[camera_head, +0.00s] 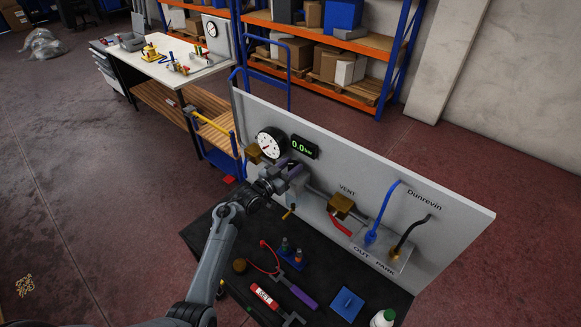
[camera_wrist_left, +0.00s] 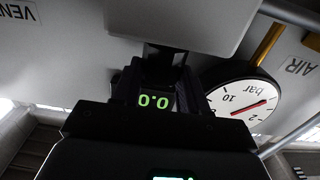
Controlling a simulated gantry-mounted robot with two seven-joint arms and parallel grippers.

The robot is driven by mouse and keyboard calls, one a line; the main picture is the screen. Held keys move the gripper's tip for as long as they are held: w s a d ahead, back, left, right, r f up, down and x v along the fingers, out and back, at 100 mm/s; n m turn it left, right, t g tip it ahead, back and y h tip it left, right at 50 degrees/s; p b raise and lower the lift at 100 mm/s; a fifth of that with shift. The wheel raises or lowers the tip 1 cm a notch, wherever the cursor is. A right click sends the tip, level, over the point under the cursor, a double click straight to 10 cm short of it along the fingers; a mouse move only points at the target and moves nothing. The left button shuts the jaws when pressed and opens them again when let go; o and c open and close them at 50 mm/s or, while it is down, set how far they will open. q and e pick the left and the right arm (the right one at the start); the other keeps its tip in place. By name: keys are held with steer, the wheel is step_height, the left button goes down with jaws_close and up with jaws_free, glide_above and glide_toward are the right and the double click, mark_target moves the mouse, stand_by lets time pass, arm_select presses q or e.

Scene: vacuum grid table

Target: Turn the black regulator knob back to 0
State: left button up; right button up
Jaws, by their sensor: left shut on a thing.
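My left gripper (camera_head: 288,176) is at the front face of the upright grey panel (camera_head: 440,203), just below the digital readout. It also shows in the left wrist view (camera_wrist_left: 163,62), shut on the black regulator knob, which the fingers and wrist mostly hide. I cannot read the knob's angle. The digital readout (camera_head: 304,147) shows 0.0 bar in green; it appears upside down between the fingers in the left wrist view (camera_wrist_left: 156,101). The round white pressure gauge (camera_head: 271,143) with a red needle is left of the readout. My right gripper is not in view.
A brass vent valve (camera_head: 342,205) with a red handle (camera_head: 340,226) sits right of the gripper. A blue hose (camera_head: 383,210) and a black hose (camera_head: 408,236) are farther right.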

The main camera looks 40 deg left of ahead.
arm_select(q)
steer(key=shift+y, duration=0.3)
steer(key=n+y, duration=0.2)
steer(key=shift+d+y+p, duration=0.3)
steer(key=shift+y+p, duration=0.05)
steer(key=shift+y, duration=0.05)
steer(key=shift+d+n+g+y, duration=0.1)
steer(key=shift+n+g+y, duration=0.4)
steer(key=shift+n+y, duration=0.55)
steer(key=n+y, duration=0.1)
steer(key=y, duration=0.1)
steer(key=n+g+y+b, duration=0.1)
steer(key=shift+w+d+g+y, duration=0.15)
steer(key=shift+w+g+y, duration=0.05)
steer(key=shift+g+y, duration=0.15)
steer(key=shift+n+g+y+b, duration=1.25)
steer(key=shift+n+y, duration=0.2)
steer(key=shift+y, duration=0.35)
steer(key=shift+g, duration=0.3)
steer(key=o, duration=1.1)
steer(key=shift+c, duration=0.2)
